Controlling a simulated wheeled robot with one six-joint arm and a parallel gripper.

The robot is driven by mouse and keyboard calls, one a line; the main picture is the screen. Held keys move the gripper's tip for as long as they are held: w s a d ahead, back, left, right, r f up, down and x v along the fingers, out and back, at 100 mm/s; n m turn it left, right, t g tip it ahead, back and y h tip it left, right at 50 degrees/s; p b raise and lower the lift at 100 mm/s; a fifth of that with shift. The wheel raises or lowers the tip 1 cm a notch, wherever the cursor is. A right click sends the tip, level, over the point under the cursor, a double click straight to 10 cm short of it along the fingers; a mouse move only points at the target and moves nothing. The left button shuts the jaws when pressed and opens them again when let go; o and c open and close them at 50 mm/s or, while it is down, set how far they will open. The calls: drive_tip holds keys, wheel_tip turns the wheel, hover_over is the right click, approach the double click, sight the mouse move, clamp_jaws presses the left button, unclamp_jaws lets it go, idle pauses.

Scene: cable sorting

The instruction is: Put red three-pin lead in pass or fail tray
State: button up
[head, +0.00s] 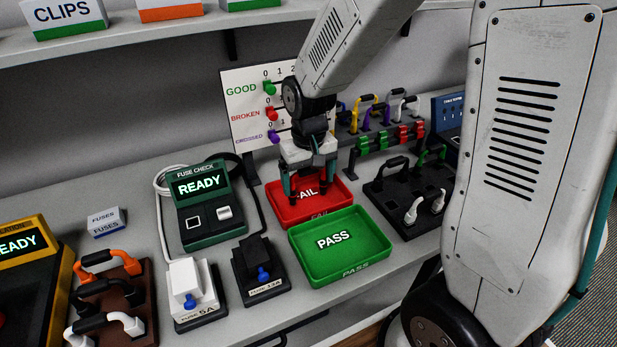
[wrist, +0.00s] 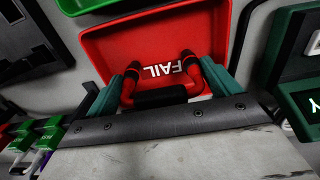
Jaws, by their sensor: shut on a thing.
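My gripper (head: 308,188) is over the red FAIL tray (head: 340,192) and is shut on the red three-pin lead. In the wrist view, the lead (wrist: 131,88) has red ends and a black middle grip between my teal fingers. Its ends point toward the FAIL lettering of the tray (wrist: 95,42). Whether the lead touches the tray floor I cannot tell. In the head view the lead is mostly hidden by my fingers. The green PASS tray (head: 375,264) is empty, in front of the FAIL tray.
A fuse checker (head: 203,205) reading READY stands to the left, with two fuse blocks (head: 192,292) (head: 261,270) in front. A dark rack (head: 391,199) with leads is at the right. A board (head: 243,141) labelled GOOD, BROKEN and CROSSED stands behind.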

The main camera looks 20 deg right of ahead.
drive_tip(key=shift+f, duration=0.15)
drive_tip(key=o, duration=0.9)
drive_tip(key=shift+r, duration=4)
drive_tip(key=shift+t, duration=0.6)
drive_tip(key=s+d+r, duration=0.1)
drive_tip(key=s+r, duration=0.2)
drive_tip(key=s, duration=0.4)
drive_tip(key=s+d+r, duration=0.1)
drive_tip(key=s+r, duration=0.2)
drive_tip(key=s, duration=0.4)
drive_tip(key=s+d+r, duration=0.1)
drive_tip(key=s+r, duration=0.2)
drive_tip(key=s, duration=0.4)
drive_tip(key=shift+s+r, duration=0.25)
drive_tip(key=shift+s, duration=0.15)
